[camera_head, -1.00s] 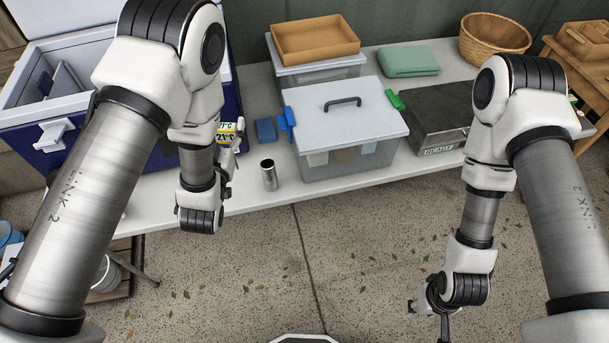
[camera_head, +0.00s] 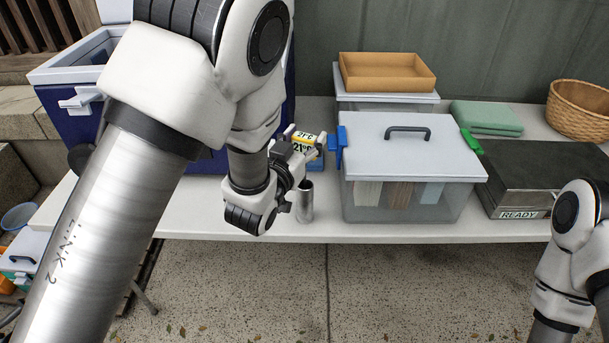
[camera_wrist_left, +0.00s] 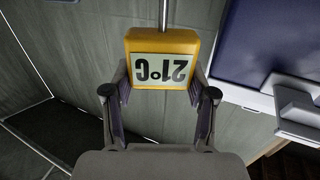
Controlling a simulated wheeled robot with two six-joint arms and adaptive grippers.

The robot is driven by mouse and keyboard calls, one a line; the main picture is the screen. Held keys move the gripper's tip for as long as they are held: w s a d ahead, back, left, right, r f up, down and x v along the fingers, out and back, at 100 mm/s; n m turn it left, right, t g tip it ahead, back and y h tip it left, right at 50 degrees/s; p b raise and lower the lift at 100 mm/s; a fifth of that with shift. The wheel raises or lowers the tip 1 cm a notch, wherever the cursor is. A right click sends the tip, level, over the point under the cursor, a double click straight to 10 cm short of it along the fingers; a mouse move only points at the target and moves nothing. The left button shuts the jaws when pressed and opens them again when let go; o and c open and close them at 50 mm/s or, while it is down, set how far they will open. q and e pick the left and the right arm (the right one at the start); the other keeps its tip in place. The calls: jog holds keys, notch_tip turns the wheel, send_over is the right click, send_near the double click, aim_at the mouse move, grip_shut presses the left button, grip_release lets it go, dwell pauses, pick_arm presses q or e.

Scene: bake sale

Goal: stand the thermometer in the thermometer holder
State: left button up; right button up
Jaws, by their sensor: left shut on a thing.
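The thermometer has a yellow body with a display reading 21°C (camera_head: 306,136). In the left wrist view, its yellow body (camera_wrist_left: 160,42) sits between my fingers, with a thin metal probe running away from it. My left gripper (camera_head: 303,150) is shut on the thermometer; its fingers also show in the left wrist view (camera_wrist_left: 159,92). A metal cylinder (camera_head: 305,203), apparently the thermometer holder, stands upright near the table's front edge, just below and beside the gripper in the picture. The probe's tip is hidden. My right gripper is out of view.
A lidded clear bin (camera_head: 410,205) with blue and green clips stands right of the cylinder. A dark box marked READY (camera_head: 525,185) is farther right. A blue cooler (camera_head: 70,125) is behind my left arm. The white table (camera_head: 225,222) has narrow free room in front.

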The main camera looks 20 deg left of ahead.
pick_arm(q)
notch_tip(320, 180, down, 8)
jog(key=shift+r+b, duration=0.2)
jog(key=shift+b, duration=0.2)
jog(key=shift+s, duration=0.1)
jog(key=shift+f+b, duration=0.3)
jog(key=o, duration=1.1)
jog(key=shift+o, duration=0.2)
jog(key=shift+r, duration=0.1)
